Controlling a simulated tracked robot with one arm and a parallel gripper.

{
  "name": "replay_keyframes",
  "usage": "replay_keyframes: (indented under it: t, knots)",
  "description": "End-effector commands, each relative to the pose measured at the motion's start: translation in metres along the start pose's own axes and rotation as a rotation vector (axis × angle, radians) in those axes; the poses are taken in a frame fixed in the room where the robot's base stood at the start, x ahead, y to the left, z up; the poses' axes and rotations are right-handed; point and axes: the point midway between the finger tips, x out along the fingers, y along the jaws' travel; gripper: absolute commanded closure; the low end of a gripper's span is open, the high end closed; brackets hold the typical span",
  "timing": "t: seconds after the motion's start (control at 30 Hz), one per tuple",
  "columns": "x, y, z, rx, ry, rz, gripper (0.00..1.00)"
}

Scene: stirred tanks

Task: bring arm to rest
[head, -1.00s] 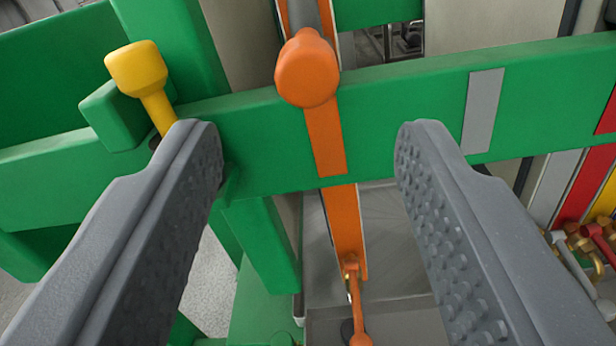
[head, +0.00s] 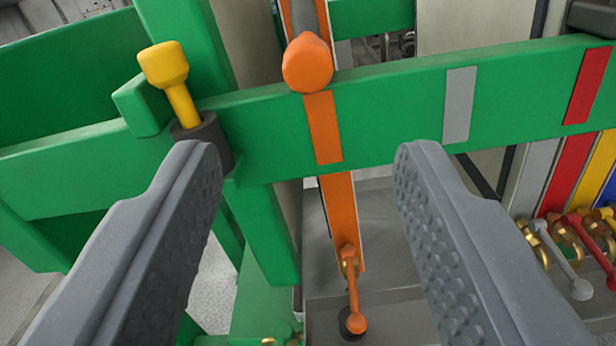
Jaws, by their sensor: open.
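My gripper (head: 307,165) is open, its two grey studded fingers wide apart with nothing between them. Beyond the gap is a green crossbar (head: 385,110) of a frame. An orange knob (head: 308,63) stands on the crossbar above an orange stripe, a little above the fingertips in the picture and apart from them. A yellow-headed handle (head: 164,65) sits in a dark socket (head: 203,138) at the left, just past the left fingertip. The rest of my arm is out of view.
An orange lever (head: 353,295) with a brass fitting hangs below the crossbar between the fingers. At the right are grey, red (head: 567,192), yellow and blue strips with levers and brass fittings. Green posts (head: 262,235) stand at the left.

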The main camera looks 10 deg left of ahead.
Motion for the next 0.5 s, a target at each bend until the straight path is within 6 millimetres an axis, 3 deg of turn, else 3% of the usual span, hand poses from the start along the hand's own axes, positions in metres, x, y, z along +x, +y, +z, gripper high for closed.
replay_keyframes:
  t: [0.27,0.37,0.5]
  knots:
    - [0.01,0.005,-0.007,-0.062,-0.047,0.04,0.53]
    - [0.021,0.01,-0.026,-0.134,-0.094,0.097,0.53]
    - [0.035,0.006,-0.068,-0.225,-0.151,0.187,0.53]
